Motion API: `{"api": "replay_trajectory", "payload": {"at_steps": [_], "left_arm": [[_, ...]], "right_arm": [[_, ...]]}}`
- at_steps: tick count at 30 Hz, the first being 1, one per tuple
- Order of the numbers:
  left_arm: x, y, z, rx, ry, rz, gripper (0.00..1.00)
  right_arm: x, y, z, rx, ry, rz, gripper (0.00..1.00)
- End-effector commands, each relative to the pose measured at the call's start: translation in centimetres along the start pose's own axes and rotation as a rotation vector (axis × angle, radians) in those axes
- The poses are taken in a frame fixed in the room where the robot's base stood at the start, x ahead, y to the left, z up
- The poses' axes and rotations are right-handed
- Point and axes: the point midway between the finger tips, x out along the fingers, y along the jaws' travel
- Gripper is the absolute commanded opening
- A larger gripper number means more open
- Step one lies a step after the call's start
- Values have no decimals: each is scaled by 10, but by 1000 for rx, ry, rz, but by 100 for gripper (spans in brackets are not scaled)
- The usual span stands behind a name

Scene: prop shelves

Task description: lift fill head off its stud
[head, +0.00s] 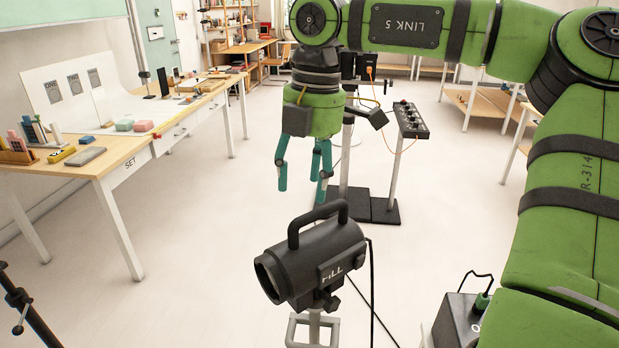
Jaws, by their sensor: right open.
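The fill head (317,262) is a black lamp with a loop handle (318,222) on top and the word FILL on its side. It sits upright on a pale metal stand (314,326) at the bottom centre of the head view. My right gripper (302,188) hangs above and behind the handle in the picture, its teal fingers pointing down and spread apart. It is open and empty, and a gap shows between the fingers and the handle. The stud is hidden under the lamp. My left gripper is not in view.
A long table marked SET (125,160) with small props stands at left. A control box (411,120) on a post and dark base plates stand behind the gripper. A black cable hangs beside the lamp. A dark box (460,318) is at lower right. Floor between is clear.

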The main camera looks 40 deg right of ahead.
Motion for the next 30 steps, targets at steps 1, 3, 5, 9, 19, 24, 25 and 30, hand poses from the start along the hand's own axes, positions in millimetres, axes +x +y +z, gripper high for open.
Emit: {"api": "replay_trajectory", "payload": {"at_steps": [1, 3, 5, 9, 19, 24, 25, 30], "left_arm": [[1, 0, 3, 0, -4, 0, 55], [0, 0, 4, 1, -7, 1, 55], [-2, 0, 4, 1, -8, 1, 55], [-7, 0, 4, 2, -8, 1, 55], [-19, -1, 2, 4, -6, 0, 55], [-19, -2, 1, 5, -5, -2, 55], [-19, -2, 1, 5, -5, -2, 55], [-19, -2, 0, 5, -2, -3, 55]], "right_arm": [[-1, -5, -2, 3, -49, -13, 55], [-1, -9, -2, 10, -85, -24, 55], [2, -10, -2, 11, -96, -29, 55], [19, -12, 0, 12, -94, -31, 55], [59, -12, 4, 14, -92, -26, 55], [66, -12, 4, 14, -91, -24, 55], [66, -12, 4, 14, -91, -24, 55], [66, -11, 4, 14, -91, -23, 51]]}}
